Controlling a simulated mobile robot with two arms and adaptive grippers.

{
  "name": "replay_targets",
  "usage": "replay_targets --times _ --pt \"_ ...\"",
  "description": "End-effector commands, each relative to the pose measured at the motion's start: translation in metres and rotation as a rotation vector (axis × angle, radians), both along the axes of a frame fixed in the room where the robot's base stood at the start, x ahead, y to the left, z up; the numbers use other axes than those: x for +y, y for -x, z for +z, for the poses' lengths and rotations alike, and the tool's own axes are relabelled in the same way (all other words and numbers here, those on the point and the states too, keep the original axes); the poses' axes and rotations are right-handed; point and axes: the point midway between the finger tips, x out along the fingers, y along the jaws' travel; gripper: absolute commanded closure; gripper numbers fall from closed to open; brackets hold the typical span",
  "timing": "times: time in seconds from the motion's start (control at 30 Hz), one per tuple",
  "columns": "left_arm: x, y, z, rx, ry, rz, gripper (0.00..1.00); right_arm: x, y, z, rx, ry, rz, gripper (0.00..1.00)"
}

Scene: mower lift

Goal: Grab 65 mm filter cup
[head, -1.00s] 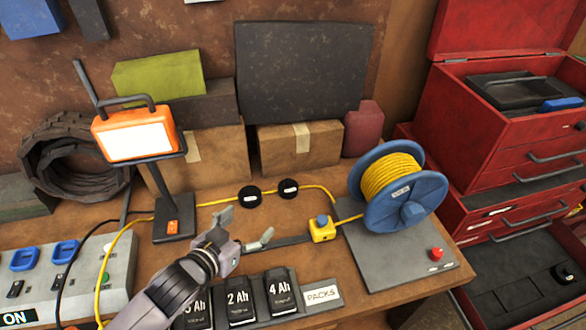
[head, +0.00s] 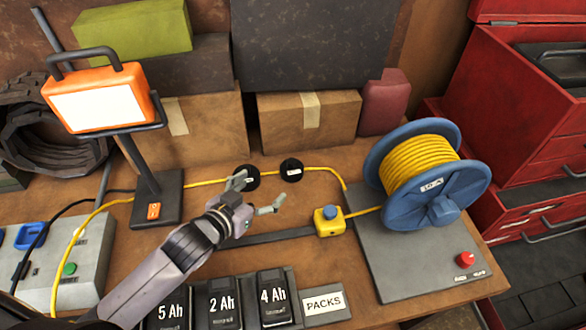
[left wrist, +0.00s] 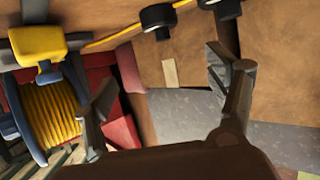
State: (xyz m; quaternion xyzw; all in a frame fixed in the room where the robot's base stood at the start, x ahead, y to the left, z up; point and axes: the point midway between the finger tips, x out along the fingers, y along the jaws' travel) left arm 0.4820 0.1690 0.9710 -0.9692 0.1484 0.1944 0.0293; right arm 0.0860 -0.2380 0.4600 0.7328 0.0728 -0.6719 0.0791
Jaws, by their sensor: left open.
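Two small black round cups with white labels stand on the workbench: a left cup (head: 252,182) and a right cup (head: 291,169). The labels are too small to read, so I cannot tell which is 65 mm. Both show at the top of the left wrist view, one near the middle (left wrist: 158,20) and one to its right (left wrist: 229,10). My left gripper (head: 257,194) is open and empty, just in front of the cups. One finger overlaps the left cup in the head view; I cannot tell whether they touch. My right gripper is not in view.
A yellow cord runs behind the cups to a blue reel (head: 407,185). A yellow switch box (head: 329,221) is right of my gripper. Battery packs (head: 223,300) stand in front, an orange lamp (head: 100,98) at left, cardboard boxes (head: 308,128) behind.

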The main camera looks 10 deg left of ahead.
Motion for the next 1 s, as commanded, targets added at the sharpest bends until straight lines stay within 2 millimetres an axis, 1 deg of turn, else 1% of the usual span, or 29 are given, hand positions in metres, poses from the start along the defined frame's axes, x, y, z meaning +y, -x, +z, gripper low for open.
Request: replay_targets --times 0.1,0.3,0.5,0.63,0.87,1.0 --pt "-0.006 -0.019 -0.004 -0.003 0.002 0.000 0.21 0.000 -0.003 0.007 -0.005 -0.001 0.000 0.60" --pt "-0.016 -0.055 -0.019 -0.001 0.000 0.001 0.21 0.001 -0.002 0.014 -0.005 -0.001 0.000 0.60" --pt "-0.027 -0.086 -0.033 -0.002 0.000 0.000 0.21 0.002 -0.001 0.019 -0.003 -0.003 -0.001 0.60" --pt "-0.030 -0.098 -0.040 -0.001 -0.001 0.000 0.21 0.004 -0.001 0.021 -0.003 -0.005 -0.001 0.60" --pt "-0.033 -0.108 -0.043 -0.001 -0.001 0.000 0.21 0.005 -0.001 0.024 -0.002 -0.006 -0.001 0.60" --pt "-0.035 -0.125 -0.046 0.000 0.000 0.001 0.21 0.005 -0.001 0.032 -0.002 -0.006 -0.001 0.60"
